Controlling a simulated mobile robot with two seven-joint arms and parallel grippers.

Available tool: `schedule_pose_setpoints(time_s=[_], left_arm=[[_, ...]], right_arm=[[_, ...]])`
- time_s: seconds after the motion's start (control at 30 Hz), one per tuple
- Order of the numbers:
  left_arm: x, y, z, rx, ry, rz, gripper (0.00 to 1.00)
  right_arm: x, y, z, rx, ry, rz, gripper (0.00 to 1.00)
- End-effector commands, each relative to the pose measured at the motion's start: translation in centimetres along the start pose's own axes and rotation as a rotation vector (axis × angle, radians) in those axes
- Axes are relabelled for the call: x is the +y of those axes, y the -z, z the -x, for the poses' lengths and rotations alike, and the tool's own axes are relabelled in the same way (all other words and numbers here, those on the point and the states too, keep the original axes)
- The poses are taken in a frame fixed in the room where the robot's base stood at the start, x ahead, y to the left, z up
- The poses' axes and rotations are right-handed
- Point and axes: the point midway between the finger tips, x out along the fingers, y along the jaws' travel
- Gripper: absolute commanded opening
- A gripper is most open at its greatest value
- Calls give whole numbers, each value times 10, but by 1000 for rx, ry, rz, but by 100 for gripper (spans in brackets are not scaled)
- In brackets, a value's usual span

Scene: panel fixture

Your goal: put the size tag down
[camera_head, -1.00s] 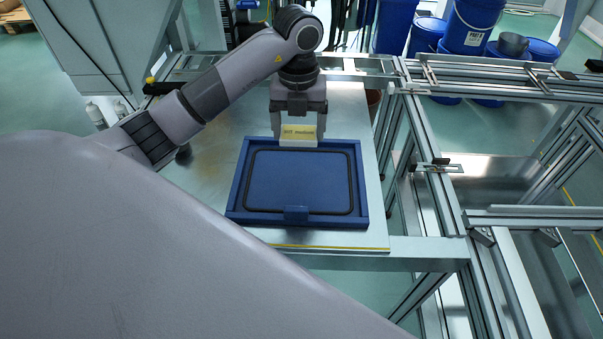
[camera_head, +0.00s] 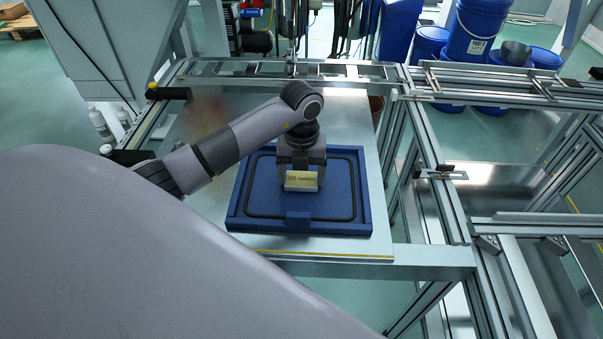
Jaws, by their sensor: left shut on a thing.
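The size tag (camera_head: 301,181) is a small pale block with a yellowish face and dark print too small to read. My left gripper (camera_head: 301,174) points down and is shut on it. They are over the inside of a blue tray (camera_head: 235,213), near its middle. I cannot tell whether the tag touches the tray floor. A black rounded loop (camera_head: 270,217) lies inside the tray along its walls, partly hidden by my left arm and gripper. My right gripper is not in view.
The tray sits on a grey metal tabletop (camera_head: 345,112) with a yellow line at its front edge. Aluminium frame rails (camera_head: 440,185) stand to the right. Blue buckets (camera_head: 474,30) stand at the back right. The tabletop behind the tray is clear.

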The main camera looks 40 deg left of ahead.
Motion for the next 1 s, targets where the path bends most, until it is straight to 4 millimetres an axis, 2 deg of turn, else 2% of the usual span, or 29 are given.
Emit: schedule_pose_setpoints(time_s=[0.17,0.2,0.23,0.57,0.67,1.0], left_arm=[[0,0,-4,0,-1,1,44],[0,0,-3,0,0,1,88],[0,0,-2,0,0,1,98],[0,0,4,-1,1,0,100],[0,-1,17,-3,1,0,100],[0,-1,89,-4,1,0,100]], right_arm=[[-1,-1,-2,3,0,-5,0],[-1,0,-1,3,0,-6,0],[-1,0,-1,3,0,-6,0],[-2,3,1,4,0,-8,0],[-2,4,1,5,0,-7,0],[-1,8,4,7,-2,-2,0]])
